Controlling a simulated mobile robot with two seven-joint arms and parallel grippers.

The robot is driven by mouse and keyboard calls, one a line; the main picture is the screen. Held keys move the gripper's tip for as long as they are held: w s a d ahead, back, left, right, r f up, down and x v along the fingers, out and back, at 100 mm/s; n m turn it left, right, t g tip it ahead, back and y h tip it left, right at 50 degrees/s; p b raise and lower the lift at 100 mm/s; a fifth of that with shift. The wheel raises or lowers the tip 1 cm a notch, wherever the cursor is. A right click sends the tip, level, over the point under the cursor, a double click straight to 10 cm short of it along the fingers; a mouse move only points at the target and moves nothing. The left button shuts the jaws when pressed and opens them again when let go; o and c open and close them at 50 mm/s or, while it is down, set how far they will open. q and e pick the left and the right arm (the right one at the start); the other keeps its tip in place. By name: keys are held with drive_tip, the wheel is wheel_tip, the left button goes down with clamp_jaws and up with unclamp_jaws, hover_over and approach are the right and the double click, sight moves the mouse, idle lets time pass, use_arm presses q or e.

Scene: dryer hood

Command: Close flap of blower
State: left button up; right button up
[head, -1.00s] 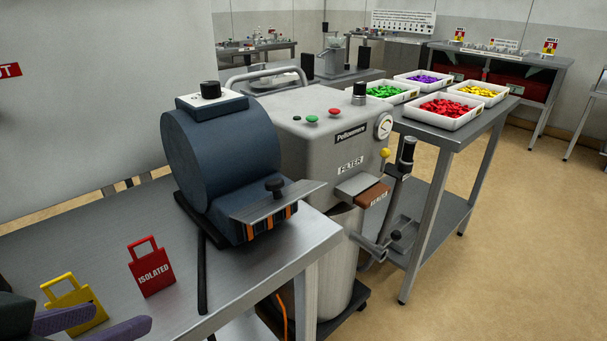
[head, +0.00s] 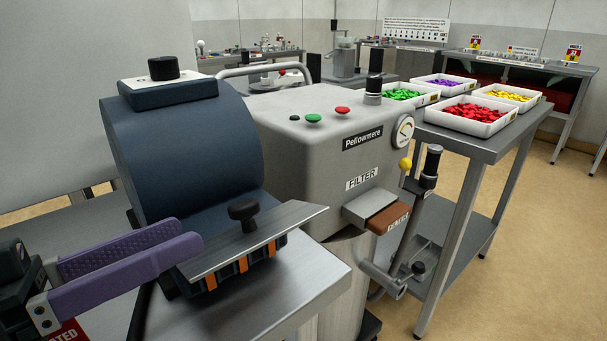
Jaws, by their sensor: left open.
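The blower (head: 183,150) is a dark blue drum on the steel table, with a black knob on its top plate. Its flap (head: 235,243) is a flat grey metal plate with a black knob (head: 243,211), sticking out at the front above a dark outlet with orange strips (head: 241,264). The flap stands out from the outlet. My left gripper (head: 186,247) has purple fingers, spread apart and empty. Its fingertips are at the left end of the flap in the picture; I cannot tell whether they touch. My right gripper is not in view.
A grey filter machine (head: 330,150) stands right behind the blower. A red tag (head: 68,333) is partly hidden under my left gripper. The steel table's front right corner (head: 300,290) is bare. Trays of coloured pieces sit on a bench at right.

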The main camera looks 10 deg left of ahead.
sight(231, 215)
use_arm(q)
drive_tip(key=x, duration=0.8)
drive_tip(key=shift+d, duration=0.2)
clamp_jaws()
